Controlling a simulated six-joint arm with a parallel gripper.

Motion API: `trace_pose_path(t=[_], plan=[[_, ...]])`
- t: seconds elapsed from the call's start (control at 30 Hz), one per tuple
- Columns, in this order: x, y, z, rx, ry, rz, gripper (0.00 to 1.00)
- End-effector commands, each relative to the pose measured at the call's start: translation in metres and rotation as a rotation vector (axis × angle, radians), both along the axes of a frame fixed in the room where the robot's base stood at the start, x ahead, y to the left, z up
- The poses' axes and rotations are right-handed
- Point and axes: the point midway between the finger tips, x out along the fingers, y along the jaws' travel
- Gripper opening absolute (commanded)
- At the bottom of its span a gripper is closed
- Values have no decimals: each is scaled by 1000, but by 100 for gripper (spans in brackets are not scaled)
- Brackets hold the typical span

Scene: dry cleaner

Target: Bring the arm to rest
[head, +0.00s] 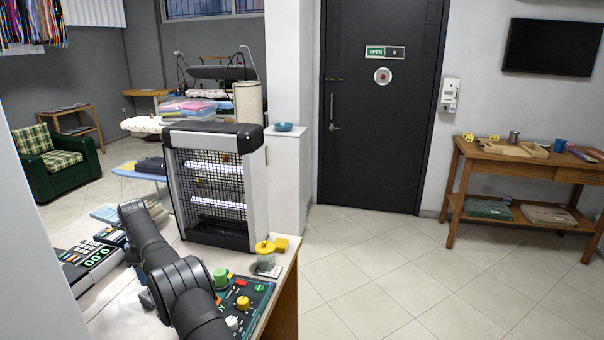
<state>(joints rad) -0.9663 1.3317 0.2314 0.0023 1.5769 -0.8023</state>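My arm (165,255) is dark grey and reaches over the white counter (112,318) from the bottom of the head view. It bends at a joint near the counter's left part. No object can be seen held.
A black-framed appliance with lit tubes and a mesh front (208,190) stands just beyond the arm. A keypad device (88,258) is left of it. The floor beyond is clear.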

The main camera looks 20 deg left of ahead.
Motion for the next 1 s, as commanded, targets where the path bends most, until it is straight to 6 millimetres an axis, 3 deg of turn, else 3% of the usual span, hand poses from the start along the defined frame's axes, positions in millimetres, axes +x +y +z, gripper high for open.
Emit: trace_pose_path(t=[0.17,0.4,0.7,1.0], plan=[[-1,-1,-38,-4,2,0,51],[1,0,8,2,-2,0,51],[8,-18,18,0,0,0,51],[9,-20,18,0,0,0,51]])
